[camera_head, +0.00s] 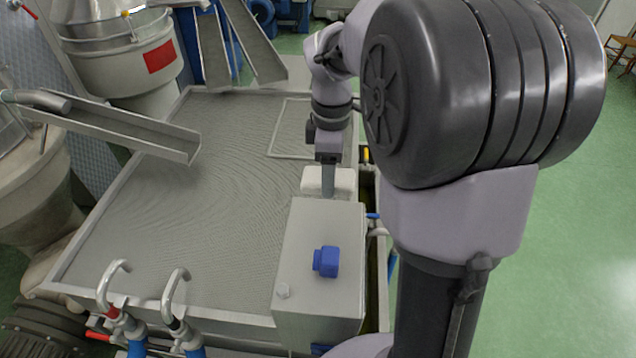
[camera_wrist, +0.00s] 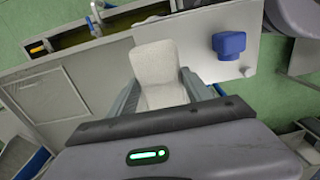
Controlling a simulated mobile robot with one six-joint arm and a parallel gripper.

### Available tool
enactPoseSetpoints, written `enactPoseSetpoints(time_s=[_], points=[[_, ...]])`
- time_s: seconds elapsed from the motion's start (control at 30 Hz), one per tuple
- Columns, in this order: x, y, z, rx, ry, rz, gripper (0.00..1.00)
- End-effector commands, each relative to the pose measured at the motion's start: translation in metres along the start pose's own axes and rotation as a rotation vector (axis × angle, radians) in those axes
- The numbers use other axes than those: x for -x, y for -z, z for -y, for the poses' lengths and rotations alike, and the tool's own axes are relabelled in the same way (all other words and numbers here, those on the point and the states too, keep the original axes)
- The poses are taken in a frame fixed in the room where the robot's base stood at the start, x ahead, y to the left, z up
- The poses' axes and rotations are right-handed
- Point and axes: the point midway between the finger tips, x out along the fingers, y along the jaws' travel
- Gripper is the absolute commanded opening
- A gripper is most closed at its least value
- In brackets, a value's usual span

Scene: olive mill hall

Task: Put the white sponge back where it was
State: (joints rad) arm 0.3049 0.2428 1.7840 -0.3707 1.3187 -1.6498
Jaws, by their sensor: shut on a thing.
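The white sponge (camera_head: 341,181) is a pale block at the far edge of the grey metal box in the head view. In the wrist view the sponge (camera_wrist: 157,68) stands out between the two fingers. My gripper (camera_head: 327,186) is shut on it, with a finger on each side in the wrist view (camera_wrist: 160,92). Whether the sponge touches the surface below cannot be told. The place where it was before is not marked in these frames.
The grey box (camera_head: 318,240) carries a blue fitting (camera_head: 326,262). A wide ribbed metal tray (camera_head: 180,200) lies left of it. Pipe handles (camera_head: 172,290) rise at the tray's front. A metal chute (camera_head: 125,125) overhangs its left side. Green floor (camera_head: 560,230) is open at right.

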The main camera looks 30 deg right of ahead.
Motion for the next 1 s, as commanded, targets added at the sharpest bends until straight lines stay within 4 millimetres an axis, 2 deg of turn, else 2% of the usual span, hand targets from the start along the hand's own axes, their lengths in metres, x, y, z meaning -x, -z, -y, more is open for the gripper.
enactPoseSetpoints(time_s=[0.07,0.2,0.43,0.53,0.83,0.87,0.97,1.0], points=[[-0.01,0.0,0.001,0.0,-0.001,-0.003,0.26],[-0.045,0.0,0.001,0.001,0.0,-0.003,0.26],[-0.09,0.0,0.0,0.001,0.0,-0.003,0.26],[-0.1,0.0,0.0,0.001,-0.002,-0.003,0.26],[-0.103,0.0,0.0,0.001,-0.004,-0.003,0.26],[-0.103,0.0,0.0,0.001,-0.004,-0.003,0.6],[-0.102,0.0,0.0,0.001,-0.004,-0.003,0.8],[-0.102,0.0,0.0,0.001,-0.004,-0.003,0.8]])
